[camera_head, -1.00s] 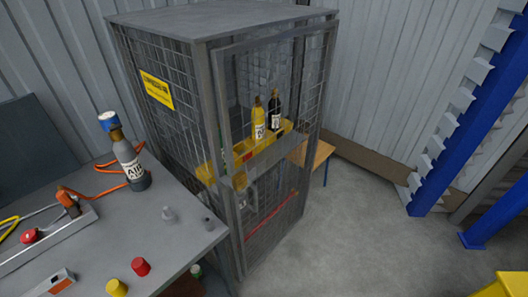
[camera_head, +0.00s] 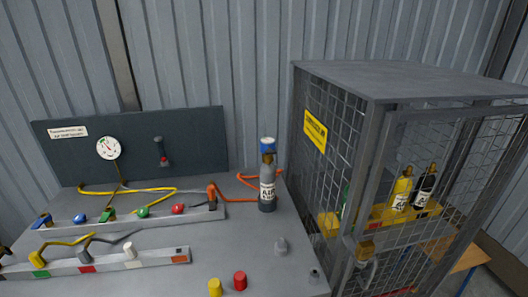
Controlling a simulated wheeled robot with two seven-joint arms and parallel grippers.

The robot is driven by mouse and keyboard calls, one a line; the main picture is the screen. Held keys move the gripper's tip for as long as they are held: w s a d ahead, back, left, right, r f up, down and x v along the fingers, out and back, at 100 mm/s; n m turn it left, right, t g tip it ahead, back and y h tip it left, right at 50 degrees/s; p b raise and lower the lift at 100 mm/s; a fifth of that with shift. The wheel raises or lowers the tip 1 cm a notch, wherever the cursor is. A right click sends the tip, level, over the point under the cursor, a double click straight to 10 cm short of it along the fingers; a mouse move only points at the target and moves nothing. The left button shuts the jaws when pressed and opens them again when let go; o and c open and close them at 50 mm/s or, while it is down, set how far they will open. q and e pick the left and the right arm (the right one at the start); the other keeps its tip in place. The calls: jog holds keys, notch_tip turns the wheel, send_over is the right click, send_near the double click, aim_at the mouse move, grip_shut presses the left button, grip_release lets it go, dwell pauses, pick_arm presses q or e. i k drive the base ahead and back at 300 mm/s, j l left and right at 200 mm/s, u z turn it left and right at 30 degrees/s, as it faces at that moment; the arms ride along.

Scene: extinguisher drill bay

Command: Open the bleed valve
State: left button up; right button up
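A dark back panel (camera_head: 60,150) stands behind the grey bench (camera_head: 215,255). A grey cylinder marked AIR (camera_head: 267,188) with a blue top stands upright on the bench. An orange hose (camera_head: 228,190) runs from near it to the rear rail (camera_head: 160,212), which bears blue, green and red knobs. Neither of my grippers is in view.
A front rail (camera_head: 110,261) holds yellow and grey hose ends. A mesh cage (camera_head: 420,80) at the right holds a yellow bottle (camera_head: 401,190) and a black bottle (camera_head: 425,187).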

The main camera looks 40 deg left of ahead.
aim_at(177, 208)
jog(key=u, duration=0.4)
jog(key=j+u, duration=0.1)
jog(key=u, duration=0.7)
jog(key=i+u, duration=0.1)
jog(key=u, duration=0.35)
jog(key=j+u, duration=0.1)
jog(key=u, duration=0.3)
